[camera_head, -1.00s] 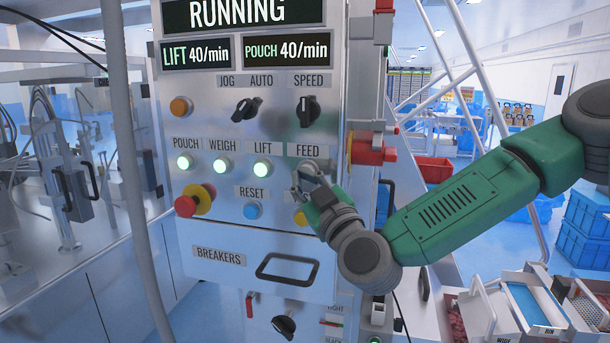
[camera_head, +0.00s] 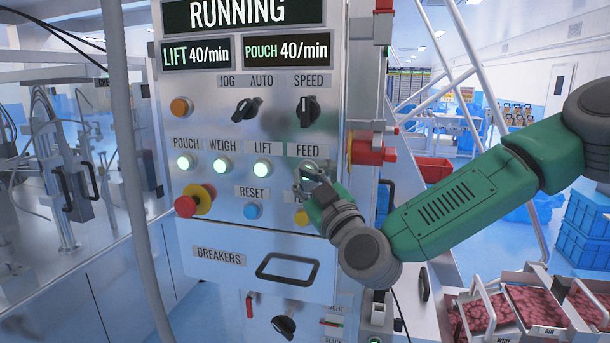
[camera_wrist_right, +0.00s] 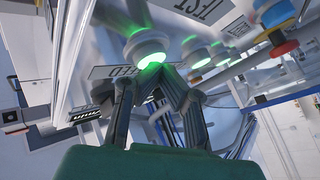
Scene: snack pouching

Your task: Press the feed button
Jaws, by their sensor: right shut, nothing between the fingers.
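The feed button (camera_head: 311,165) sits under the FEED label (camera_head: 306,150) on the upright metal control panel (camera_head: 215,130). It is partly hidden by my right gripper (camera_head: 304,180) in the head view. In the right wrist view the feed button (camera_wrist_right: 147,47) glows green beside the upside-down FEED label (camera_wrist_right: 124,73). My right gripper (camera_wrist_right: 163,78) is shut and empty, its fingertips close at the button's rim. I cannot tell whether they touch it. My left gripper is not in view.
Lit green POUCH (camera_head: 186,162), WEIGH (camera_head: 222,165) and LIFT (camera_head: 262,167) buttons line the same row. A red emergency knob (camera_head: 186,206) and blue RESET button (camera_head: 252,211) sit below. A red-and-yellow switch (camera_head: 368,150) juts from the panel's right side.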

